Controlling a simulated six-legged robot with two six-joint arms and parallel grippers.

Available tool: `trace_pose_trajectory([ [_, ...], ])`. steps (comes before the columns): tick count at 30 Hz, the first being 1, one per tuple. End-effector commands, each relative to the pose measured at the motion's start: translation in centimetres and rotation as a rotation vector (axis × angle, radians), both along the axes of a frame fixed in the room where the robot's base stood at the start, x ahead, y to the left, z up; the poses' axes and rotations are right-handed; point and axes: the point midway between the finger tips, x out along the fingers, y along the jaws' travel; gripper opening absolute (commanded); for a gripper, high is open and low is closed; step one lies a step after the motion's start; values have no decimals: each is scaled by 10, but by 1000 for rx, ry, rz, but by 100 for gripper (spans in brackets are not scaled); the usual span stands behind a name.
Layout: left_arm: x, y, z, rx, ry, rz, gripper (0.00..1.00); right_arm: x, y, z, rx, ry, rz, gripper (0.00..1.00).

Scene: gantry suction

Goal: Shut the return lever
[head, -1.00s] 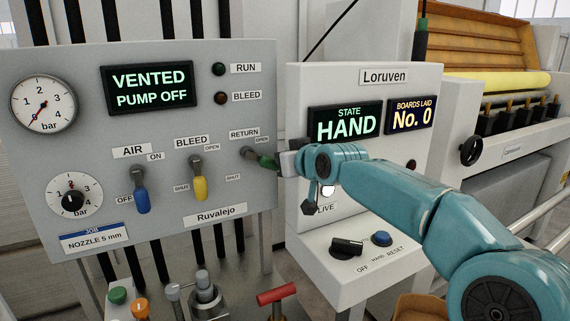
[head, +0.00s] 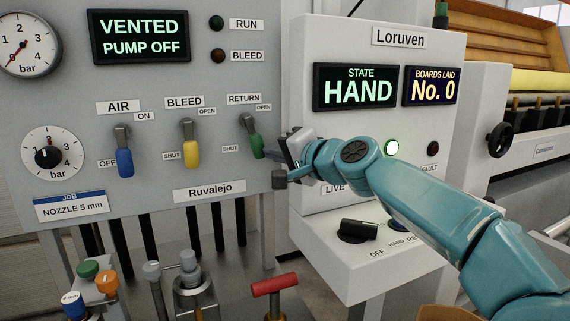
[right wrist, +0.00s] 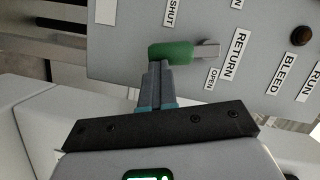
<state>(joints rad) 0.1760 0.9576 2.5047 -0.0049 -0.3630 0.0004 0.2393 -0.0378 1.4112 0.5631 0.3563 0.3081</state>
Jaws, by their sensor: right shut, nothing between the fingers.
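The return lever (head: 256,146) is the green-handled lever on the grey Ruvalejo panel. Its handle points down and slightly right, with its lower end about level with the SHUT label. In the right wrist view the green handle (right wrist: 171,53) lies across the picture, its free end on the SHUT side. My right gripper (head: 284,162) is just right of the handle, shut and empty. In the right wrist view its closed fingertips (right wrist: 158,66) meet the handle's side; I cannot tell if they touch. My left gripper is not in view.
The blue air lever (head: 125,160) and yellow bleed lever (head: 192,154) hang down to the left. The Loruven box (head: 330,215) stands close behind my right arm, with a black knob (head: 358,230). A red T-handle (head: 274,284) and several coloured knobs stand below the panel.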

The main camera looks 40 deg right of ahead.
Motion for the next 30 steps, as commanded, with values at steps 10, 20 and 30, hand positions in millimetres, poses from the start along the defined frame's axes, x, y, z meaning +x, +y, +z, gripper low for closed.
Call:
trace_pose_trajectory([
  [10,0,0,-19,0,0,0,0,2,10,-1,128,-50,-2,0],
  [20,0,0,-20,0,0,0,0,3,9,-2,149,-53,-1,0],
  [30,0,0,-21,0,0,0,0,1,7,-3,148,-51,-2,0],
])
